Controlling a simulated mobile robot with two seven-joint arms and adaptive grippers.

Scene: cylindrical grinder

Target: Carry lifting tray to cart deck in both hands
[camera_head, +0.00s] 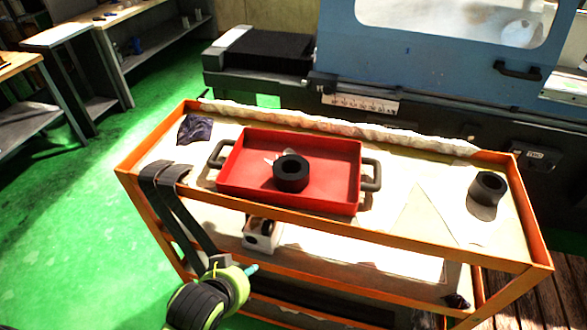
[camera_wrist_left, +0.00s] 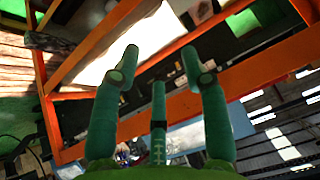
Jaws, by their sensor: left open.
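The red lifting tray (camera_head: 330,180) sits on the orange cart's pale top deck (camera_head: 420,205). It has a dark handle at each end, the left one (camera_head: 216,154) and the right one (camera_head: 372,175). A black ring-shaped part (camera_head: 291,173) stands inside it. My left gripper (camera_head: 250,270) is low in front of the cart, below the deck and apart from the tray. In the left wrist view its green fingers (camera_wrist_left: 160,62) are spread with nothing between them. The tray is not recognisable there. My right gripper is not in view.
Grey straps (camera_head: 185,205) hang over the cart's front left edge. A dark cloth (camera_head: 195,129) and a black cylindrical part (camera_head: 486,195) lie on the deck. A white box (camera_head: 262,234) is on the shelf below. The blue grinder (camera_head: 440,60) stands behind. Green floor at left is clear.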

